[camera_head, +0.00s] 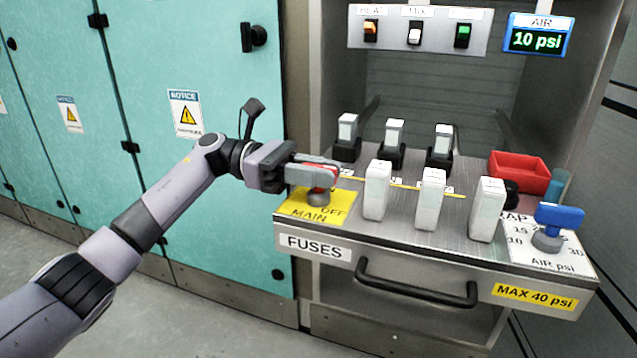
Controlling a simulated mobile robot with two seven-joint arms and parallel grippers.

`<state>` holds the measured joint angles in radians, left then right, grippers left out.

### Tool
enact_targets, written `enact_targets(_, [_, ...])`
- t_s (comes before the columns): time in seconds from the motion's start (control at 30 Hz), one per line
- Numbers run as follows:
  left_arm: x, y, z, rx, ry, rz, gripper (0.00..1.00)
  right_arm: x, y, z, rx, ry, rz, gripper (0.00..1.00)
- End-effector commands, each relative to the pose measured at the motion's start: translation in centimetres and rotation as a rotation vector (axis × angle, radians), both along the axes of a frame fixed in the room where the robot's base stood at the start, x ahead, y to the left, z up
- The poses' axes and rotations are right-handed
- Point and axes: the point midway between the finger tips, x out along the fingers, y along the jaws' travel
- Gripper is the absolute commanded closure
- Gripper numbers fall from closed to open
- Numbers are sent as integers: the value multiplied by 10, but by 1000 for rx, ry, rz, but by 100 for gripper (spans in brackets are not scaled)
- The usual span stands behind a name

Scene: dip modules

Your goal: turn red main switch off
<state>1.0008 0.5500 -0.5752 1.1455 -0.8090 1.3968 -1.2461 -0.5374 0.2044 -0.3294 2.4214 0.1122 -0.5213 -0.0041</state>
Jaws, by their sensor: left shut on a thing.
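The red main switch (323,187) is a red handle on a grey round base. It stands on a yellow plate (297,207) that reads OFF and MAIN, at the left end of the steel panel. My left gripper (318,176) reaches in from the left and is shut on the red handle. Its fingers cover most of the handle, so I cannot tell its exact angle. My right gripper is not in view.
Several white fuse modules (376,190) stand just right of the switch. A blue valve handle (558,216) and a red bin (519,172) are at the right. A black drawer handle (415,292) is below. An AIR display (538,40) reads 10 psi.

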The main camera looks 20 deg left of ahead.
Motion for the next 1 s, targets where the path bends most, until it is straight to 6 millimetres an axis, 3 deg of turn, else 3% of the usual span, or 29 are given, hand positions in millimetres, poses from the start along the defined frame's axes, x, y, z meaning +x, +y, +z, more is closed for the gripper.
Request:
enact_targets(0.47, [0, 0, 1, -3, -1, -15, 100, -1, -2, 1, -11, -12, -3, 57])
enact_targets(0.5, [0, 0, 1, -3, -1, -15, 68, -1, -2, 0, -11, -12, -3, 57])
enact_targets(0.53, [0, 0, 1, -3, -1, -15, 59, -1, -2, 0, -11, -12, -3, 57])
enact_targets(0.83, [0, 1, 1, -1, 0, -13, 57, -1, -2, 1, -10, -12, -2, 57])
enact_targets(1.0, [2, 19, 2, -2, 1, -10, 57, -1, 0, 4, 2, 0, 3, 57])
